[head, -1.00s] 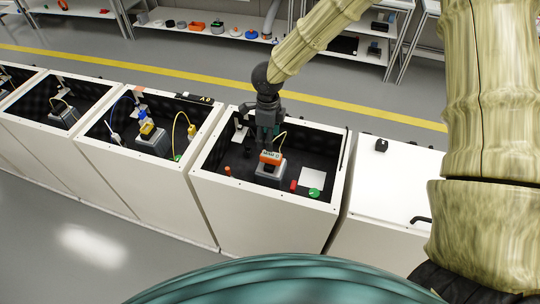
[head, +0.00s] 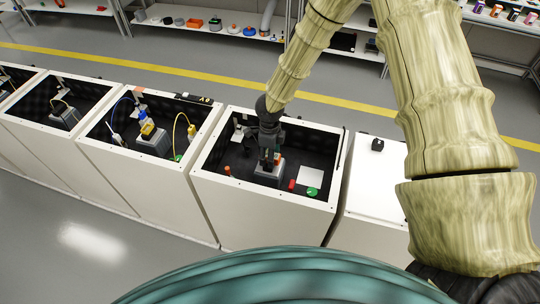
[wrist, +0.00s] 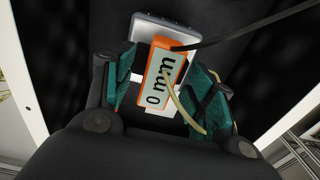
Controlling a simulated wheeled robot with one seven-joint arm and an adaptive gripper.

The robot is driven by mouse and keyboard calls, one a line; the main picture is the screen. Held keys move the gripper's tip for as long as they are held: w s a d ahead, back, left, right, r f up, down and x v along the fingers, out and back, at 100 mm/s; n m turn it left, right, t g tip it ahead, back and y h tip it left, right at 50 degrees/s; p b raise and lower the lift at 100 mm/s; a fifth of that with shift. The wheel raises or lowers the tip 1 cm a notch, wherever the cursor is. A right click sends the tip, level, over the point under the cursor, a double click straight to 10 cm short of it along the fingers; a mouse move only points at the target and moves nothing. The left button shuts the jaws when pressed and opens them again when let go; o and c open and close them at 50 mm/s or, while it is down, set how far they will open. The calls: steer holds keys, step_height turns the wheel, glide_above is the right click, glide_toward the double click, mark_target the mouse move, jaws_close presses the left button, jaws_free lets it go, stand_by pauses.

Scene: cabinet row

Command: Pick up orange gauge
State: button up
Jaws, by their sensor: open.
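The orange gauge (wrist: 154,73) has a pale display reading "0 mm" and sits on a grey block (wrist: 146,28) inside an open-topped white cabinet (head: 232,177). In the wrist view my gripper (wrist: 160,88) is open, with one teal finger on each side of the gauge. A gap shows between the left finger and the gauge; contact on the right is unclear. A dark cable and a pale yellow cable cross the gauge's area. In the head view my gripper (head: 268,160) is down inside the cabinet and hides most of the gauge.
Cabinet walls stand close around my gripper. Inside are a red cylinder (head: 292,184), a green disc (head: 313,191), a white plate (head: 311,176) and an orange peg (head: 228,170). A closed white cabinet (head: 375,180) stands to the right, an open one with yellow and blue devices to the left.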

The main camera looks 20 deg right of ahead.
steer(key=shift+f, duration=0.4)
steer(key=c, duration=1.2)
